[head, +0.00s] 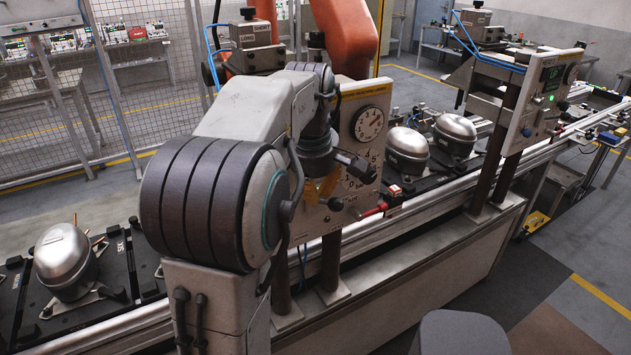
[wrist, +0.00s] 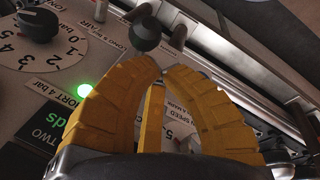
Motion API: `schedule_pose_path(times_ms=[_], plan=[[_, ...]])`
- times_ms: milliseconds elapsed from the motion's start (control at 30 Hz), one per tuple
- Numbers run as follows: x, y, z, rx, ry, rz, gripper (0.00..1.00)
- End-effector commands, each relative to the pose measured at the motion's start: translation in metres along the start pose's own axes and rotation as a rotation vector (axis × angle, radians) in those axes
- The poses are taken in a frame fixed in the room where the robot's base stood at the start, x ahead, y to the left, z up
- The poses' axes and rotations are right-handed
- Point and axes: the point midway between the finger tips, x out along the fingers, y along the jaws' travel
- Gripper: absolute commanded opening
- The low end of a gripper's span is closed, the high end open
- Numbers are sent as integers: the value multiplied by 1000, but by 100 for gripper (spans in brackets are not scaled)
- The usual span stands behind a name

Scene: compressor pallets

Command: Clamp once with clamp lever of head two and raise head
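The panel of a test head (head: 379,105) with a round gauge stands right behind my arm. In the wrist view a label reading TWO (wrist: 46,133) shows on the panel (wrist: 25,90), beside a lit green lamp (wrist: 83,90). A black ball knob (wrist: 146,33) sits just beyond my fingertips, with a metal lever stem (wrist: 180,36) to its right. I cannot read which lever is the clamp. My gripper (wrist: 164,72) has its yellow fingers drawn together at the tips, with no object seen between them. In the head view my gripper (head: 325,188) is partly hidden by my wrist.
A red-handled lever (head: 373,211) sticks out at the panel's lower right. Silver compressors (head: 66,262) ride on black pallets along the conveyor. Another test head (head: 540,98) with a green display stands at right. An orange robot arm (head: 345,35) is behind.

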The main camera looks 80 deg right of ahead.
Motion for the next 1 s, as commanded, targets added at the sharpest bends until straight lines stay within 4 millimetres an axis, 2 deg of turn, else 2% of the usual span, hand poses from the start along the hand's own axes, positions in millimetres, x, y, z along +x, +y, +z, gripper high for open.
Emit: schedule_pose_path(times_ms=[233, 1000], plan=[[11, 0, 0, 0, 0, -1, 0], [14, -2, 1, 0, -1, -1, 0]])
